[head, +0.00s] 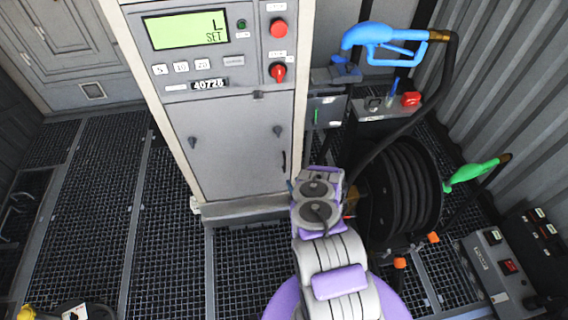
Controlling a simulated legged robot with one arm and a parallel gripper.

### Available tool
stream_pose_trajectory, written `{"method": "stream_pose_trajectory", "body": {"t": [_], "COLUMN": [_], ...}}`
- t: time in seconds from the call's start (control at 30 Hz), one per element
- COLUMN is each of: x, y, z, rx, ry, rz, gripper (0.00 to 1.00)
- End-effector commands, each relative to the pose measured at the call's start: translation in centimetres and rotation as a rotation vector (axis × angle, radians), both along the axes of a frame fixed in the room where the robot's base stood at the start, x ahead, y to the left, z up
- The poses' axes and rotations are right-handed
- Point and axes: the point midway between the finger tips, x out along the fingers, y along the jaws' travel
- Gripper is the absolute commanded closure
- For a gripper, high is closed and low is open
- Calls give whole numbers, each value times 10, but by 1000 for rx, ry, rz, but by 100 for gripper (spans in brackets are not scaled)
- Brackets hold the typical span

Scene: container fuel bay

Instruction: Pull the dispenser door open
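The dispenser (301,60) is a tall grey cabinet with a lit display. Its lower front is a flat grey door (230,150), which looks shut and flush with the frame. The door has two small dark latches, one on each side, and a thin dark handle (284,161) near its right edge. My arm reaches up from the bottom, and my gripper (318,178) is at its far end, just right of the door's lower right side. My wrist hides the fingers, so I cannot tell whether they are open or touching anything.
A black hose reel (400,190) stands close on the right of my arm. A blue nozzle (375,40) and a green nozzle (475,170) hang at the right. A control box (500,270) is at lower right. The grated floor (90,200) left of the dispenser is mostly clear.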

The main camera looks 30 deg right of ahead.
Motion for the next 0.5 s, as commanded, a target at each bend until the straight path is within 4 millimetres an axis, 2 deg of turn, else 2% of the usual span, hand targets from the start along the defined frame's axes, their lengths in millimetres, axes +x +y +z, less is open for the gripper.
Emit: {"method": "stream_pose_trajectory", "body": {"t": [0.3, 0.5], "x": [61, 94], "y": [-4, -6], "z": [-2, -2], "rx": [-1, -1], "ry": [-2, 1], "rz": [3, 1], "gripper": [70, 70]}}
